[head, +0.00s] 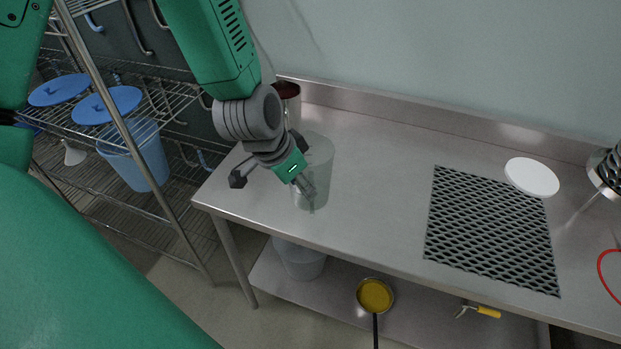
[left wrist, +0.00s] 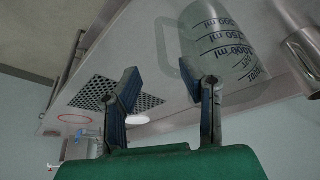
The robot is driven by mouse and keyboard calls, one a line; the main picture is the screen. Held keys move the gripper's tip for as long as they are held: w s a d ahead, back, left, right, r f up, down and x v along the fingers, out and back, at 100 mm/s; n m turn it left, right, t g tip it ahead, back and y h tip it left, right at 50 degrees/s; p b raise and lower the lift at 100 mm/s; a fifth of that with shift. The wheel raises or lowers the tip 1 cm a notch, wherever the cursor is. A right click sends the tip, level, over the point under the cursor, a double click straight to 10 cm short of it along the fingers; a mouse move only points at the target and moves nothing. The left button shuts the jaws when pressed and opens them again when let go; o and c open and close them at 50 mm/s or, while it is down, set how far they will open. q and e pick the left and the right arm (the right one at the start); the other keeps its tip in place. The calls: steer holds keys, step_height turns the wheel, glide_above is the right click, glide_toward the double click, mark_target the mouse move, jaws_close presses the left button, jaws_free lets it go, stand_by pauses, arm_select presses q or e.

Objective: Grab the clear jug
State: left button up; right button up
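The clear jug (head: 319,165) stands upright on the steel table near its left end. In the left wrist view the jug (left wrist: 222,40) shows its printed ml marks, with its handle near one fingertip. My left gripper (head: 305,187) comes down from above and overlaps the jug in the head view. In the left wrist view my left gripper (left wrist: 160,76) has its two fingers spread apart, with nothing held between them. I cannot tell whether a finger touches the handle. My right gripper is in neither view.
A dark red-topped metal container (head: 287,92) stands behind the jug. A black mesh mat (head: 490,230) and a white disc (head: 532,177) lie to the right. A wire shelf with blue-lidded containers (head: 107,105) stands left. The table (head: 380,150) is bare between jug and mat.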

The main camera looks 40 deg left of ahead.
arm_select(q)
steer(key=shift+p+x, duration=0.4)
steer(key=shift+x, duration=3.45)
steer(key=shift+a, duration=0.15)
steer(key=shift+c, duration=0.4)
jaws_close()
